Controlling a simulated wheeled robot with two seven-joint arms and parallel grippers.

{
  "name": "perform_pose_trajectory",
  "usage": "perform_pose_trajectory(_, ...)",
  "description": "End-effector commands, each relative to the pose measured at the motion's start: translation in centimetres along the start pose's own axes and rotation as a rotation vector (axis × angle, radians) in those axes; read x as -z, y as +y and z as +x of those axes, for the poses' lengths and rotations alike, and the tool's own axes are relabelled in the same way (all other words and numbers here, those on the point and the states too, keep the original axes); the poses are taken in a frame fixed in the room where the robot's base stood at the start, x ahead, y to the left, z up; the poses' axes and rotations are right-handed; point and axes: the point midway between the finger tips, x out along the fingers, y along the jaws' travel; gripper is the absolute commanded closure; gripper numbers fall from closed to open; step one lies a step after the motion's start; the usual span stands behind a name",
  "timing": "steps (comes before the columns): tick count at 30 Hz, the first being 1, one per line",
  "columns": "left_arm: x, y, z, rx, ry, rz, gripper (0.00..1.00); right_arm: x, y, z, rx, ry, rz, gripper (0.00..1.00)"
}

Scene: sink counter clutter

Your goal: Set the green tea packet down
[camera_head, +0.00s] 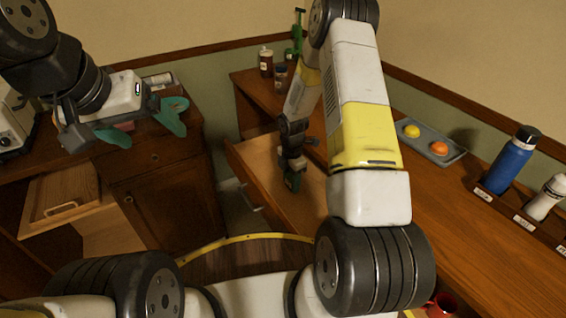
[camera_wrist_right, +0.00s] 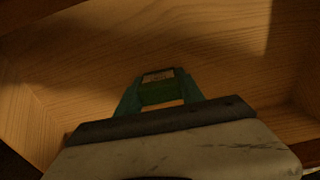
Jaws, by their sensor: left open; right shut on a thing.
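The green tea packet (camera_wrist_right: 158,88), green with a tan end, is between the teal fingers of my right gripper (camera_wrist_right: 160,95) in the right wrist view. That gripper is shut on it, over the pale wooden inside of an open drawer (camera_wrist_right: 60,65). In the head view my right gripper (camera_head: 293,180) points down within the drawer (camera_head: 258,158); the packet there is too small to tell from the fingers. I cannot tell whether the packet touches the drawer floor. My left gripper (camera_head: 146,126) is open and empty at the left counter.
A grey tray (camera_head: 423,148) with a yellow and an orange item lies on the right counter. A blue bottle (camera_head: 510,160) and a white bottle (camera_head: 546,197) stand nearer. Small bottles (camera_head: 266,62) stand at the back.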

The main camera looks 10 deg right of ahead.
Motion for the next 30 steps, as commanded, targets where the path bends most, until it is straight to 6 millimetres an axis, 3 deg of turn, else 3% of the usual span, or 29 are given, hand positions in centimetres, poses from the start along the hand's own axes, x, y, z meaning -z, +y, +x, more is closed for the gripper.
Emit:
perform_pose_trajectory(8,0.0,0.0,0.0,0.000,0.000,0.000,0.15,0.0,0.0,0.2,-0.001,0.000,0.000,0.94)
perform_pose_trajectory(9,0.0,0.0,0.0,0.000,0.000,0.000,0.15,0.0,0.1,0.2,-0.001,0.000,0.000,0.47)
perform_pose_trajectory(12,0.0,0.0,0.0,0.000,0.000,0.000,0.15,0.0,0.0,0.2,-0.001,0.000,0.000,0.33)
perform_pose_trajectory(23,0.0,0.0,0.0,0.000,0.000,0.000,0.15,0.0,0.1,-0.3,-0.001,0.000,0.000,0.33)
perform_pose_trajectory(30,0.0,0.0,0.0,0.000,0.000,0.000,0.15,-0.1,0.2,-4.4,-0.006,-0.001,0.001,0.33)
